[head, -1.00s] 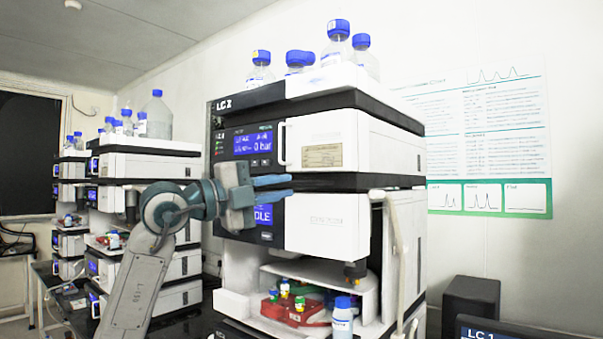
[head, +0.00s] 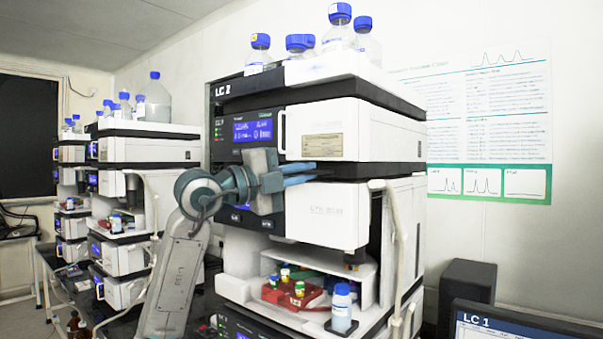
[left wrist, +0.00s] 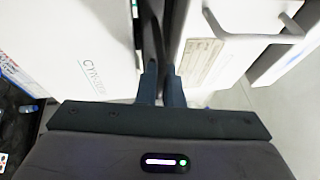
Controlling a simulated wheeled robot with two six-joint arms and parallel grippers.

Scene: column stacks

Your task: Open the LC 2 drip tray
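The LC 2 stack (head: 320,133) stands in the middle of the head view, with its label on the top front edge. A dark band (head: 375,170) runs between its upper and lower white-fronted modules. I cannot tell for certain which part is the drip tray. My left gripper (head: 302,174) is in front of this band, fingers pointing right and slightly apart. In the left wrist view the fingers (left wrist: 161,88) have a narrow gap between them, in line with the dark gap (left wrist: 154,35) between two white fronts. Whether they touch anything is unclear. My right gripper is not in view.
Blue-capped bottles (head: 338,35) stand on top of the stack. Below, an open bay holds a red vial rack (head: 312,297) and a small bottle (head: 341,308). A white handle (head: 283,130) and tubing (head: 397,240) stick out. A monitor (head: 500,320) is at lower right.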

